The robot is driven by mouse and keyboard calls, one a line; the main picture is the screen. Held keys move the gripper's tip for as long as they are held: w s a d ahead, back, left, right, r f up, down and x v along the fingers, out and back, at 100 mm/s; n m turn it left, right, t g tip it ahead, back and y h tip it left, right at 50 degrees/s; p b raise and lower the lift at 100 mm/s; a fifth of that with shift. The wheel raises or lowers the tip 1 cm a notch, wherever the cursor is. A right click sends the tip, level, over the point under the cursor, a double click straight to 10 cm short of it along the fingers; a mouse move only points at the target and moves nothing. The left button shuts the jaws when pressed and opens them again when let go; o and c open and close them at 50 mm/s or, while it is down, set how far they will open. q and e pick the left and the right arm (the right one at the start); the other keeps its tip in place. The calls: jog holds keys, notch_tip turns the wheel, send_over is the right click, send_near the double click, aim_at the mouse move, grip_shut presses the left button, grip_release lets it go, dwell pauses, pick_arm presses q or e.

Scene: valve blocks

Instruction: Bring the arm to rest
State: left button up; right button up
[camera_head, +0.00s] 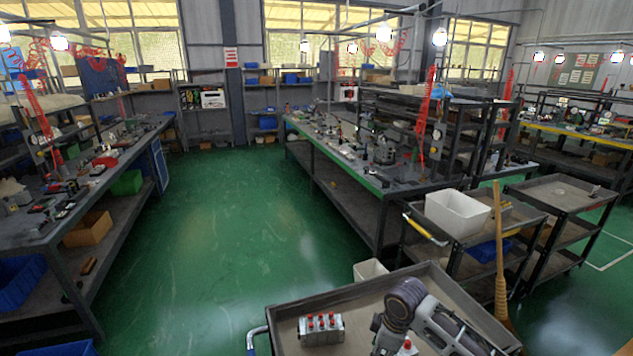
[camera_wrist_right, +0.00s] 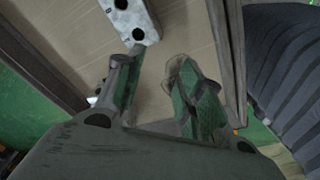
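My right arm (camera_head: 418,318) reaches over a grey cart tray (camera_head: 375,282) at the bottom of the head view; its gripper is hidden there. In the right wrist view my right gripper (camera_wrist_right: 158,62) is open, with its two fingers apart and nothing between them. A pale grey block (camera_wrist_right: 130,20) with dark round holes lies just beyond the left fingertip; I cannot tell whether they touch. A grey valve block (camera_head: 321,331) with red tops sits on the tray, left of my arm. A small red-and-white part (camera_head: 406,347) shows partly behind my arm. My left gripper is not in view.
A broom handle (camera_head: 500,250) stands by the tray's right side. A cart with a white bin (camera_head: 457,212) is behind it. Workbenches stand at left (camera_head: 40,235) and centre (camera_head: 345,180). The green floor (camera_head: 220,215) between them is clear.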

jog(key=shift+s+a+m+t+y, duration=0.8)
jog(key=shift+s+a+m, duration=1.4)
jog(key=shift+s, duration=2.15)
jog(key=s+d+m+t+h, duration=0.1)
jog(key=s+d+m+h, duration=0.2)
jog(key=s+d+m, duration=0.55)
jog(key=s+d+f+n+g, duration=0.1)
jog(key=s+f, duration=0.1)
jog(key=f, duration=1.5)
jog(key=s+f+n, duration=0.1)
jog(key=s+f, duration=0.1)
jog(key=f, duration=1.5)
jog(key=s+d+f, duration=0.2)
jog(key=s+f, duration=0.7)
jog(key=s, duration=0.2)
jog(key=s+d+f+g, duration=0.1)
jog(key=s+d+f, duration=0.1)
jog(key=s+f, duration=0.8)
jog(key=shift+s+d+f+g, duration=0.2)
jog(key=shift+s+g, duration=0.1)
jog(key=shift+s, duration=0.15)
